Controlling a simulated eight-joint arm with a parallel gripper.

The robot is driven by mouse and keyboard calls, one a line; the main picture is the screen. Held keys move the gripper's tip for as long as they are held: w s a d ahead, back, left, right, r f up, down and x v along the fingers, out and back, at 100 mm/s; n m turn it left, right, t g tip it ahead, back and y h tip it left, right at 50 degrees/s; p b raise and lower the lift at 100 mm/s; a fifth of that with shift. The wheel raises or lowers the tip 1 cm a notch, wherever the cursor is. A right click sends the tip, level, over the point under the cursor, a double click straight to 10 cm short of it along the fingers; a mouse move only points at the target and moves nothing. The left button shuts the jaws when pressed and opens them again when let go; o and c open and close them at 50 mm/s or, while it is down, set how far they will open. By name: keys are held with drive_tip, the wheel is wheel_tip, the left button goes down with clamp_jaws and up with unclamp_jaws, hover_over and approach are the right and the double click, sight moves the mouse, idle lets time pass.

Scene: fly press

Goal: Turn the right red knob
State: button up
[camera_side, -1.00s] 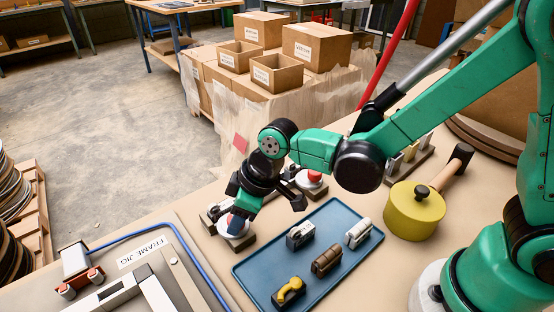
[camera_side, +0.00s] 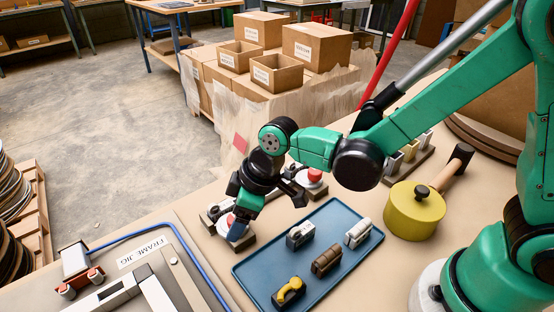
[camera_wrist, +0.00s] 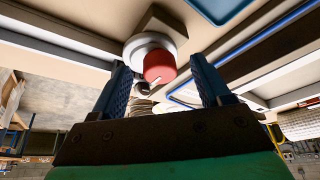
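Two red knobs on round white bases show in the side view. One red knob (camera_side: 315,174) stands clear at the right, behind my wrist. The other (camera_side: 231,219), nearer and to the left, is mostly covered by my gripper (camera_side: 236,229). In the wrist view a red knob (camera_wrist: 160,68) with a pale mark line sits on its white base (camera_wrist: 148,43). The two blue fingers of my gripper (camera_wrist: 161,75) stand apart, one on each side of it. Gaps show on both sides, wider on the right, so the fingers do not appear to touch it.
A blue tray (camera_side: 262,272) with several small blocks and handles lies just right of my gripper. A frame jig (camera_side: 150,262) and a blue cable (camera_side: 190,252) are at the left.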

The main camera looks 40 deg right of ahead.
drive_tip(key=shift+r, duration=0.1)
drive_tip(key=shift+v, duration=2.8)
drive_tip(key=s+d+r+m+t+h, duration=0.1)
drive_tip(key=s+d+r+m+t, duration=0.1)
drive_tip(key=d+m, duration=0.2)
drive_tip(key=s+d+r+m+t+h, duration=0.2)
drive_tip(key=d+m, duration=0.3)
drive_tip(key=d, duration=0.5)
drive_tip(key=shift+s+r, duration=0.15)
drive_tip(key=shift+s, duration=0.1)
drive_tip(key=shift+d, duration=0.15)
